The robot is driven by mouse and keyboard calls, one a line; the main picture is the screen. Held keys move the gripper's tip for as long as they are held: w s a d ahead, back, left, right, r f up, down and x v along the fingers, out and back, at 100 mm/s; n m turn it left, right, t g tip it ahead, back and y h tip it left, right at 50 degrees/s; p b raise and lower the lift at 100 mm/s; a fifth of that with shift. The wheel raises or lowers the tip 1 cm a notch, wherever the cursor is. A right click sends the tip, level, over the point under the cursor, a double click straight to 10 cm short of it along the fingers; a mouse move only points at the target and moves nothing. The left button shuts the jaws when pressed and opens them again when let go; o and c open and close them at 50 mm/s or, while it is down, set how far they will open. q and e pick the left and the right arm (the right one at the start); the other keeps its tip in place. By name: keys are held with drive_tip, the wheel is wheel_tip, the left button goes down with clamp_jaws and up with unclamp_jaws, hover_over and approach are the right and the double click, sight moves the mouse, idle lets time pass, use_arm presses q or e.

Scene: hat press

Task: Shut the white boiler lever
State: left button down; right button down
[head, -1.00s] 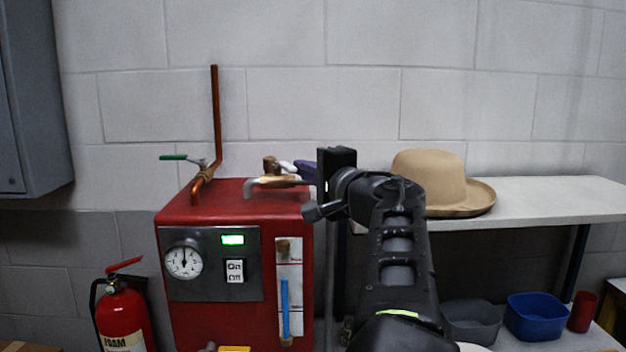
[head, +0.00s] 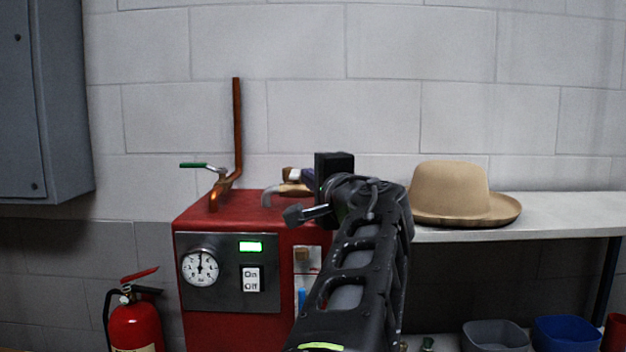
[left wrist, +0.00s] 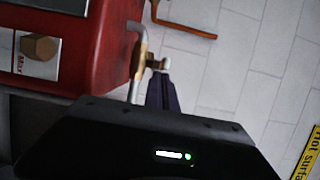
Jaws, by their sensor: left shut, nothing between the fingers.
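The valve with a brass body (head: 293,189) and a grey bent spout (head: 268,195) stands at the right of the red boiler's top (head: 240,208). My left gripper (head: 302,176) has its dark purple fingers at the back of this valve. The left wrist view shows the shut fingers (left wrist: 162,90) close beside the brass body (left wrist: 141,66) and its small knob (left wrist: 158,64); I cannot tell whether they touch. The white lever is not clear in the head view. A pale piece (left wrist: 134,92) shows beyond the brass body in the wrist view, possibly the lever. My right gripper is out of view.
A green-handled valve (head: 200,166) and a copper pipe (head: 238,125) rise at the boiler's left. A tan hat (head: 450,190) rests on the white table (head: 570,212) to the right. A fire extinguisher (head: 135,325) stands left, below a grey cabinet (head: 55,110).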

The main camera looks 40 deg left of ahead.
use_arm(q)
drive_tip(key=shift+s, duration=0.1)
drive_tip(key=b+v, duration=0.1)
drive_tip(key=v, duration=0.6)
drive_tip(key=shift+d, duration=0.35)
drive_tip(key=shift+r, duration=0.1)
